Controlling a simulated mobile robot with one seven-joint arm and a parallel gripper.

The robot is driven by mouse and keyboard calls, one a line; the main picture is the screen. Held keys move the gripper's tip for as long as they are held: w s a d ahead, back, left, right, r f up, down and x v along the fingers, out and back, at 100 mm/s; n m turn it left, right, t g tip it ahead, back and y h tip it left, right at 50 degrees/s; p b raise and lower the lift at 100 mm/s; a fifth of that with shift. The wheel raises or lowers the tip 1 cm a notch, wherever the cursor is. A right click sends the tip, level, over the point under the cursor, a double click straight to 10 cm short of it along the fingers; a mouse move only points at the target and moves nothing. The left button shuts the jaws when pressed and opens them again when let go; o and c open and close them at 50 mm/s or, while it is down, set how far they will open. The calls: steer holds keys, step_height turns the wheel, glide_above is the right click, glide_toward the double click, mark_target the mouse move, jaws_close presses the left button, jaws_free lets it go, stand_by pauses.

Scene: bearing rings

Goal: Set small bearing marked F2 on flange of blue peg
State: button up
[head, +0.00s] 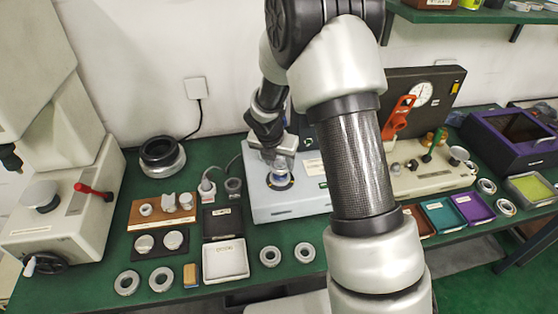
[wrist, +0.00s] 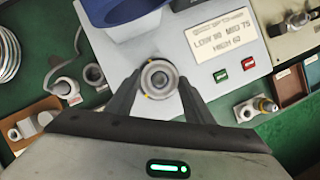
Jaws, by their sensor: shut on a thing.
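My gripper (wrist: 158,86) is shut on a small grey bearing ring (wrist: 147,76), held between its two dark fingertips in the wrist view. No F2 mark is readable on it. In the head view my gripper (head: 284,160) hangs over the pale blue-grey device (head: 262,210).
Several loose rings lie along the front, one by the white tray (head: 226,274). A wooden block with parts (head: 140,221) and a dark stand (head: 150,256) are at left. My arm hides the middle.

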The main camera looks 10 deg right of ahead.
steer(key=shift+f+b, duration=0.8)
steer(key=shift+f, duration=0.4)
steer(key=o, duration=1.3)
steer(key=p+v, duration=0.1)
steer(key=v, duration=1.6)
steer(key=shift+r+p, duration=0.2)
steer(key=shift+p, duration=0.15)
